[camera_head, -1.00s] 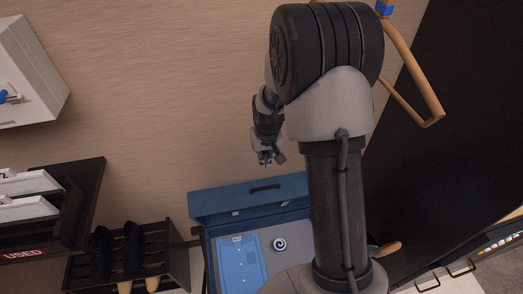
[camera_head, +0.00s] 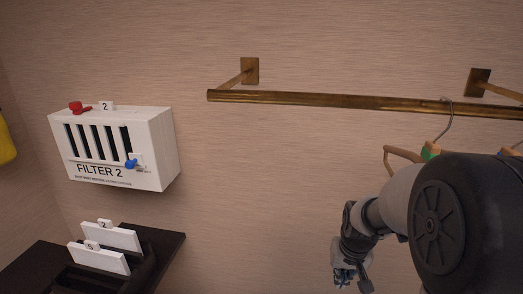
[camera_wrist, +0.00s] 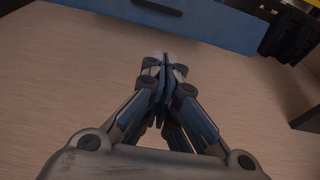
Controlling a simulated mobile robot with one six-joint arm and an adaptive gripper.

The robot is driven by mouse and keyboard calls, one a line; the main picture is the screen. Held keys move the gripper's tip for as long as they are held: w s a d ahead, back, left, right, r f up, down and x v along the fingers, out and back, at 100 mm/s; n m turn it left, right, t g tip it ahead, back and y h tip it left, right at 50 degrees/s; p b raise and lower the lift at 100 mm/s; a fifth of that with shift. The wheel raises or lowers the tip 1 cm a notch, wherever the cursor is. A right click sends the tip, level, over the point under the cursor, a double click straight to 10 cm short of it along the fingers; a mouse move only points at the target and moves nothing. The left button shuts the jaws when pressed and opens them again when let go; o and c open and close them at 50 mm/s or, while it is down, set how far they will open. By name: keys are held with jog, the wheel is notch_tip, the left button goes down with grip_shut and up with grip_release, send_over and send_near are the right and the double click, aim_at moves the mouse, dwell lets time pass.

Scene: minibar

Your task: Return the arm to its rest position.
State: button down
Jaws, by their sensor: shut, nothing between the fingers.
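My arm, dark and grey, folds up at the lower right of the head view. My gripper (camera_head: 346,277) hangs at its end, small and low in that view, in front of the plain wall. In the wrist view my gripper (camera_wrist: 166,62) has its fingertips together with nothing between them. It is apart from everything around it.
A brass rail (camera_head: 330,101) with hangers (camera_head: 403,154) is on the wall near my arm. A white FILTER 2 box (camera_head: 115,148) is at left, above a dark shelf (camera_head: 160,250) with white panels. A blue case (camera_wrist: 215,22) shows in the wrist view.

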jog(key=s+a+r+t+b, duration=0.1)
jog(key=s+a+r+b, duration=0.1)
jog(key=s+a+r, duration=0.3)
jog(key=s+r+b, duration=0.2)
jog(key=s, duration=0.4)
jog(key=s+a+n+b, duration=0.1)
jog(key=s+a+b, duration=0.2)
jog(key=s, duration=1)
jog(key=shift+s+f+n+t+b, duration=0.3)
jog(key=shift+f+n+t+b, duration=0.1)
jog(key=shift+b, duration=0.05)
jog(key=shift+w, duration=0.1)
dwell(0.6)
